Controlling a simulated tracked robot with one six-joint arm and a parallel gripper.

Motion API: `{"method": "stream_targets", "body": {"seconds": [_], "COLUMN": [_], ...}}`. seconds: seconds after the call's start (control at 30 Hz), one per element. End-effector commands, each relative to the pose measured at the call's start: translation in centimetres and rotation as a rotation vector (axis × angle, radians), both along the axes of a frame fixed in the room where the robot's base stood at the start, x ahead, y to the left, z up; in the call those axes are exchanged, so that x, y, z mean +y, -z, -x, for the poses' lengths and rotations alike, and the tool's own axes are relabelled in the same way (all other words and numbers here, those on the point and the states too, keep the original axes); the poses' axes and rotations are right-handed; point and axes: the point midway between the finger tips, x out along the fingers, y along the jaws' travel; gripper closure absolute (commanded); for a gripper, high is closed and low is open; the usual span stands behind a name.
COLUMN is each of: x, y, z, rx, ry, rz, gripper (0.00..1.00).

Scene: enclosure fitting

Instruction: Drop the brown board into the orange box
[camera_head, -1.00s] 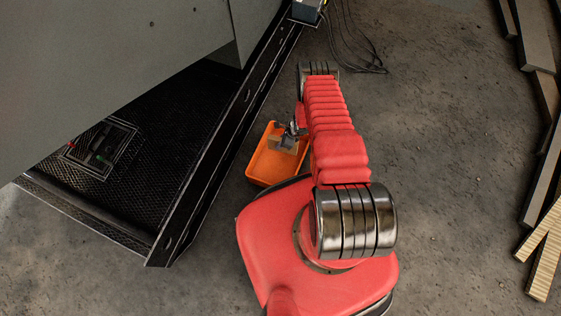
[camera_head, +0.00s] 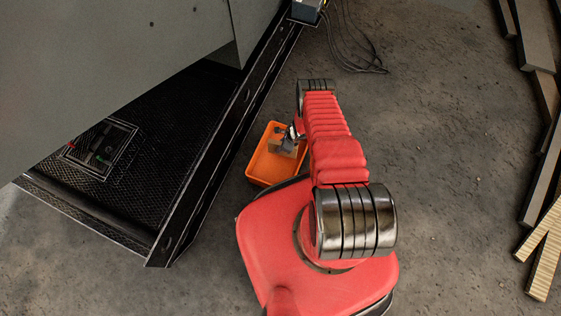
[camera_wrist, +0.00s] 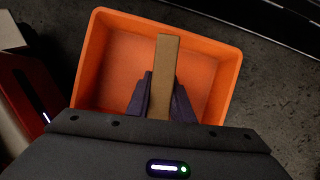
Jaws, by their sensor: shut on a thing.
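The orange box (camera_head: 264,167) stands on the floor left of my arm, open side up. It also shows in the wrist view (camera_wrist: 106,55), filling the space in front of my gripper. The brown board (camera_wrist: 164,60) is a narrow piece held upright in that picture, over the inside of the box. My gripper (camera_wrist: 160,95) is shut on the board, one dark finger on each side. In the head view my gripper (camera_head: 287,141) and the board (camera_head: 276,147) are small at the box's upper part. I cannot tell whether the board touches the box floor.
A dark platform (camera_head: 150,180) with a raised edge lies left of the box, under a large grey panel (camera_head: 110,60). Black cables (camera_head: 350,45) lie at the top. Several long boards (camera_head: 540,180) lie at the right. Open floor (camera_head: 450,170) is between them and my arm.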

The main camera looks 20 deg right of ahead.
Motion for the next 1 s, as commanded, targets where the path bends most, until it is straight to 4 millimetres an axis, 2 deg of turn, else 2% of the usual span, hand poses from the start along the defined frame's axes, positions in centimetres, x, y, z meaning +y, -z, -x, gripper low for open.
{"method": "stream_targets", "body": {"seconds": [0.2, 0.57, 0.6, 0.9, 1.0], "x": [0.0, 0.0, 0.0, 0.0, 0.0], "y": [1.5, 1.8, 1.8, 1.8, 1.8], "z": [0.0, 0.1, 0.1, 0.1, 0.1], "rx": [0.0, 0.001, 0.0, 0.0, 0.001], "ry": [-0.001, -0.001, -0.001, -0.001, -0.001], "rz": [0.0, 0.0, 0.001, 0.001, 0.0], "gripper": [1.0, 1.0, 0.79, 0.58, 0.58]}}
